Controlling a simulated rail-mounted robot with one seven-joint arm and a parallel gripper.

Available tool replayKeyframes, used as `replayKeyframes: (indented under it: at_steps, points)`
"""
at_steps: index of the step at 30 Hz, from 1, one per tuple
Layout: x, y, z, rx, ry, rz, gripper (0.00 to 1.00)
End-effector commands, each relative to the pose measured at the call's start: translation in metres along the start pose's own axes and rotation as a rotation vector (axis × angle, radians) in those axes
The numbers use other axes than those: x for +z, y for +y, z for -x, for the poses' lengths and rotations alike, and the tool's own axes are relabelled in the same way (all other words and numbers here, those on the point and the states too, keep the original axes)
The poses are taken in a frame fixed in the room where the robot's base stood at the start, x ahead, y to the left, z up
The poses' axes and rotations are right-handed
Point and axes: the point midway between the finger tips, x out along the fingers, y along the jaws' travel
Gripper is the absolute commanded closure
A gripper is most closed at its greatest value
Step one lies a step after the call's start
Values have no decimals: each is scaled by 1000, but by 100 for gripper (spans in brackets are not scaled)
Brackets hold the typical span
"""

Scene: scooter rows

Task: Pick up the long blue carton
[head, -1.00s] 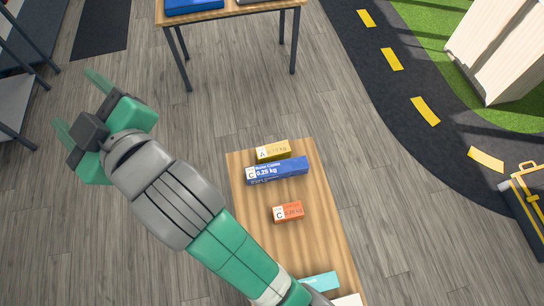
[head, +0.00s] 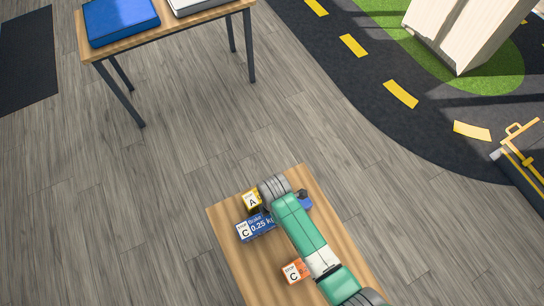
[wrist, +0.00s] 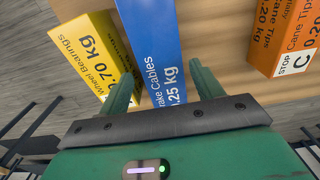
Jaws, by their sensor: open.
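The long blue carton (head: 256,228) lies on the wooden table, its middle covered by my arm in the head view. In the wrist view the blue carton (wrist: 150,42) runs down between the two green fingers of my gripper (wrist: 162,78). The fingers are apart, one on each side of the carton in the picture. I cannot tell whether they touch it or how far down they reach. In the head view the fingers are mostly hidden behind my wrist.
A yellow carton (wrist: 88,48) lies close beside the blue one, near the left finger. An orange carton (wrist: 292,40) sits further right; it also shows in the head view (head: 295,271). A second table (head: 170,35) with a blue box (head: 120,20) stands at the back.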

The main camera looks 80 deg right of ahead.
Motion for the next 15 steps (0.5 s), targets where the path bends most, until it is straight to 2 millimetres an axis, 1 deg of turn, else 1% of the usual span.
replayKeyframes:
  at_steps: [1,3,5,7,12,15]
  points:
    - [0,0,-9,0,0,-1,35]
    - [0,0,-17,0,0,-2,35]
    - [0,1,-18,3,0,-1,35]
    - [0,0,-23,2,0,-1,35]
    - [1,-3,-55,2,0,-2,35]
    - [0,-2,-66,5,0,-1,35]
